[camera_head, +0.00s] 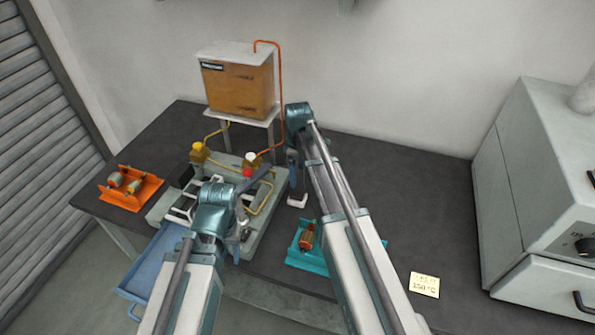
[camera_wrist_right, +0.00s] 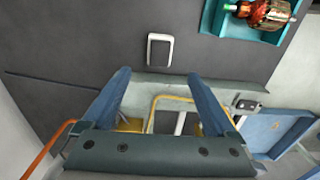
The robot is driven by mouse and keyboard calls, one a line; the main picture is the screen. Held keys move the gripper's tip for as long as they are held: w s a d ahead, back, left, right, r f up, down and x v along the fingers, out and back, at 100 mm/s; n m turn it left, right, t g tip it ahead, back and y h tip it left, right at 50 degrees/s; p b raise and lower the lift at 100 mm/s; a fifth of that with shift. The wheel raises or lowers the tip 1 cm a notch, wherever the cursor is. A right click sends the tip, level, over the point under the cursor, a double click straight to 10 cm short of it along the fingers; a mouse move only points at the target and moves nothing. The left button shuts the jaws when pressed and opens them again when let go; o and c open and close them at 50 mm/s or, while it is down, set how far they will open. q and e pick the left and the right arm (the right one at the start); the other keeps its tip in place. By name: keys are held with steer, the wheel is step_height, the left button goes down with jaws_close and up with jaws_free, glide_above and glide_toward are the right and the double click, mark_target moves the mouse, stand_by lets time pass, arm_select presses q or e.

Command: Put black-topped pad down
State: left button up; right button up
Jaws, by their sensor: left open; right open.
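The black-topped pad (camera_wrist_right: 159,52) lies flat on the dark tabletop in the right wrist view, its dark top inside a pale rim. In the head view only its pale edge (camera_head: 297,201) shows clearly, just below my right gripper (camera_head: 298,182). The right gripper's fingers (camera_wrist_right: 168,95) are spread with nothing between them, and the pad lies apart, past the fingertips. My left gripper (camera_head: 252,197) is open over the grey winding fixture (camera_head: 253,238); the left wrist hides part of that fixture.
A teal cradle (camera_head: 297,259) with a copper armature (camera_head: 307,237) sits beside my right arm. An orange cradle (camera_head: 122,203) stands at left. An amber tank (camera_head: 239,86) is behind, a grey oven (camera_head: 530,170) at right.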

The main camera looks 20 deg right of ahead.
steer(key=s+a+m, duration=0.2)
steer(key=s+a, duration=0.2)
steer(key=s, duration=0.4)
steer(key=s+a+m, duration=0.3)
steer(key=s+a, duration=0.2)
steer(key=s, duration=0.3)
steer(key=s+a+m+h, duration=0.1)
steer(key=s+a, duration=0.3)
steer(key=s, duration=0.4)
steer(key=shift+a+m, duration=0.2)
steer(key=shift+m, duration=0.5)
steer(key=shift+f+b, duration=0.45)
steer(key=shift+b, duration=0.1)
